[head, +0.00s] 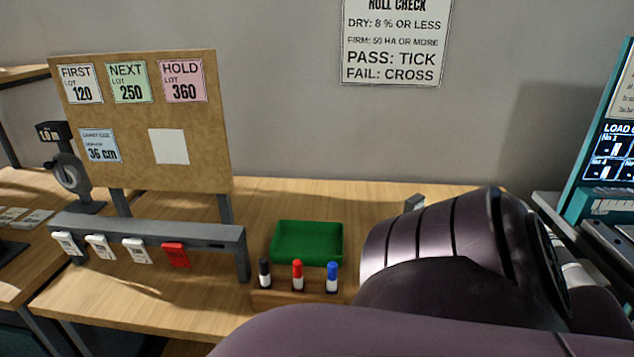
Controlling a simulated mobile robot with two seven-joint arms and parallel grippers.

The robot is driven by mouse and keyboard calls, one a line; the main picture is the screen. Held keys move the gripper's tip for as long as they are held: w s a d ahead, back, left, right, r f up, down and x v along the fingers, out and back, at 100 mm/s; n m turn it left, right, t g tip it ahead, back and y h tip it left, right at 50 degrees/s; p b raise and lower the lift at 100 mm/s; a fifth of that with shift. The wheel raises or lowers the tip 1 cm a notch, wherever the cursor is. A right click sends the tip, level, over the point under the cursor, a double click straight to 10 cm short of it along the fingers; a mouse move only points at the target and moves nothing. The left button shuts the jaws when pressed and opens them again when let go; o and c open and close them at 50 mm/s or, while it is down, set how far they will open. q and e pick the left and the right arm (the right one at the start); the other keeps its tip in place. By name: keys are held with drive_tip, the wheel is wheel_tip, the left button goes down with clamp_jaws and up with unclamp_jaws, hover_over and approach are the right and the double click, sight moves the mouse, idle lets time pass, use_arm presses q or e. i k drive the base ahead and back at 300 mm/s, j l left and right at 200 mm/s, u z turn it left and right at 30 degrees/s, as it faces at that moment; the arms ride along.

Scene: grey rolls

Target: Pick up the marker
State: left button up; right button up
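Three markers stand upright in a wooden holder (290,300) near the front of the table. They are a black-capped marker (264,274) on the left, a red-capped marker (297,275) in the middle and a blue-capped marker (332,278) on the right. Their lower ends are hidden in the holder. My dark purple arm fills the lower right, close to the camera, and covers the table right of the holder and part of the holder's lower edge. Neither of my grippers shows in the head view.
A green tray (306,224) sits just behind the holder. To the left, a grey rail (150,229) carries white tags and a red tag (176,255) below a cork board (140,120). A teal console (590,165) stands at the right. Bare table (170,292) lies at front left.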

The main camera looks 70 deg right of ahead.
sight(264, 272)
drive_tip(key=z, duration=1.85)
drive_tip(key=i+j+z, duration=0.1)
drive_tip(key=j+z, duration=0.2)
drive_tip(key=j, duration=0.45)
drive_tip(key=j+z, duration=0.25)
drive_tip(key=j, duration=0.45)
drive_tip(key=i, duration=0.05)
